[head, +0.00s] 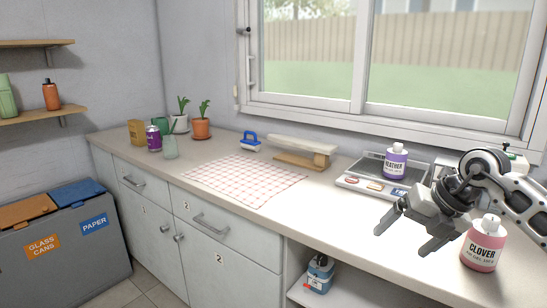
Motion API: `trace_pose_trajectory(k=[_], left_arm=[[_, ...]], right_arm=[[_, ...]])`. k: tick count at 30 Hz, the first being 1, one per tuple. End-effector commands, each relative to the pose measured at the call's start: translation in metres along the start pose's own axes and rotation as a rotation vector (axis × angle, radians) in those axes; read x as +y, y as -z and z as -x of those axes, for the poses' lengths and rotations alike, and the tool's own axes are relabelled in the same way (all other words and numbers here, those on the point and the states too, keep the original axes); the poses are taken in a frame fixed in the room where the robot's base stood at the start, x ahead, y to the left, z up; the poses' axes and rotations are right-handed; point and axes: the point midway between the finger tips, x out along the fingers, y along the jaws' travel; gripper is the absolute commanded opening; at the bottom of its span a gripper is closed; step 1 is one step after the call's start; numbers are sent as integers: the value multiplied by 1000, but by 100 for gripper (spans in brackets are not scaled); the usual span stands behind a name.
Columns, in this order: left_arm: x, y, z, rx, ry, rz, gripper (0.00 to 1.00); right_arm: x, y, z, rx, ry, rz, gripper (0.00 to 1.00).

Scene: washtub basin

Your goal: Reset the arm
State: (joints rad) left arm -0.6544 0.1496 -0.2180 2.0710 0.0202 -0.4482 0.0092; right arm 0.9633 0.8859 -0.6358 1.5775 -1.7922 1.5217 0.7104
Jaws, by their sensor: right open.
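My right gripper (408,240) comes in from the right above the counter. Its two dark fingers are apart with nothing between them, pointing down and to the left. The gripper hangs in front of the scale and to the left of a pink bottle labelled CLOVER (484,246). The arm hides part of the area behind it. My left gripper is not in the picture.
A purple bottle (395,163) stands on the scale (358,181). A checked cloth (245,180) lies mid-counter. Behind it are a blue-handled brush (250,142) and a sleeve board (300,151). Pots and bottles stand at the far left. The counter front is clear.

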Motion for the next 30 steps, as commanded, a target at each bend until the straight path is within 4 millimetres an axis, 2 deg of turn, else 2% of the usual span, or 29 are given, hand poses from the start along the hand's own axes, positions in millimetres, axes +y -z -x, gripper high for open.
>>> trace_pose_trajectory(k=[1,3,5,6,9,12,14,16,19,21,24,27,30], left_arm=[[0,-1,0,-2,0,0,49],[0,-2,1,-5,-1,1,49],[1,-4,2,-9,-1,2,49],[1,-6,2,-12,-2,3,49],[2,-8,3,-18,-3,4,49],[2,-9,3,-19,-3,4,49],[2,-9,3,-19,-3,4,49],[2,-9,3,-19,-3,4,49],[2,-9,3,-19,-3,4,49],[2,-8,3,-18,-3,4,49],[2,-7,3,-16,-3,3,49],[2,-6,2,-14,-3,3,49],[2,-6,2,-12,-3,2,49]], right_arm=[[20,19,-24,48,-101,22,88],[54,47,-51,105,-286,36,88],[87,75,-70,155,-475,19,88],[109,95,-78,183,-617,-18,88],[154,130,-82,217,-968,-209,88],[167,144,-80,197,-1233,-517,88],[160,145,-83,161,-1338,-749,88],[137,148,-95,105,-1397,-1052,88],[87,167,-127,14,-1352,-1515,88],[51,194,-153,-38,-1246,-1806,88],[13,238,-181,-78,-1065,-2106,88],[-9,278,-198,-89,-902,-2300,88],[-21,305,-205,-87,-793,-2410,88]])
